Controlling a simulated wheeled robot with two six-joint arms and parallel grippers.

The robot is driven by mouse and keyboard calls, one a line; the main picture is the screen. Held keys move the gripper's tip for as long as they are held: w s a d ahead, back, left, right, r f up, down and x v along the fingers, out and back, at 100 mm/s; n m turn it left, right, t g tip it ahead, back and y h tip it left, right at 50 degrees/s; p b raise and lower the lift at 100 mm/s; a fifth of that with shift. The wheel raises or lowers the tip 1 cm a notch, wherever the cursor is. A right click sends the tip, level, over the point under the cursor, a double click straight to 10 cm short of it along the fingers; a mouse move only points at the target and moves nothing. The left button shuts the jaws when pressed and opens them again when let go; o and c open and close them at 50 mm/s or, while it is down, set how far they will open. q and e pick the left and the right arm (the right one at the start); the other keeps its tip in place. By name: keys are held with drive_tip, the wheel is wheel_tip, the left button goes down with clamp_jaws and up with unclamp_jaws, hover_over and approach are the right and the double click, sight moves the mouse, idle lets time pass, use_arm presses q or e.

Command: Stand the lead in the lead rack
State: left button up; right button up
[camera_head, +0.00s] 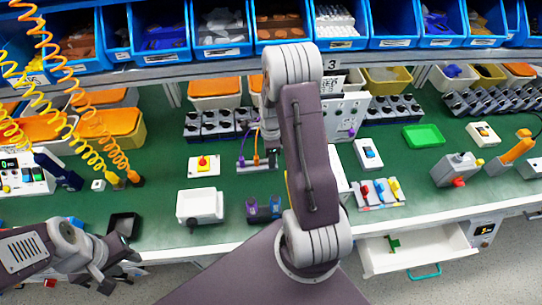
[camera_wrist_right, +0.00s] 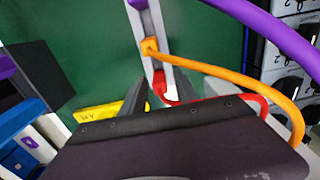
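The lead rack (camera_head: 246,166) is a narrow pale strip on the green bench, left of my right arm in the head view. A purple lead (camera_head: 241,161) and an orange lead (camera_head: 256,158) stand in it. In the right wrist view, the orange plug (camera_wrist_right: 149,47) sits on the rack (camera_wrist_right: 153,22). A red lead's plug (camera_wrist_right: 159,82) is at the rack's near end, between the fingers of my right gripper (camera_wrist_right: 162,82). The fingers look apart, with a gap beside the plug. My arm hides this gripper in the head view. My left gripper (camera_head: 118,268) is open and empty at lower left.
Terminal blocks (camera_head: 208,124) stand behind the rack. A drawer (camera_head: 420,248) is open at front right.

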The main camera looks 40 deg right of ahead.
wheel_tip(320, 180, up, 9)
drive_tip(key=shift+r, duration=0.1)
idle(0.5)
idle(0.4)
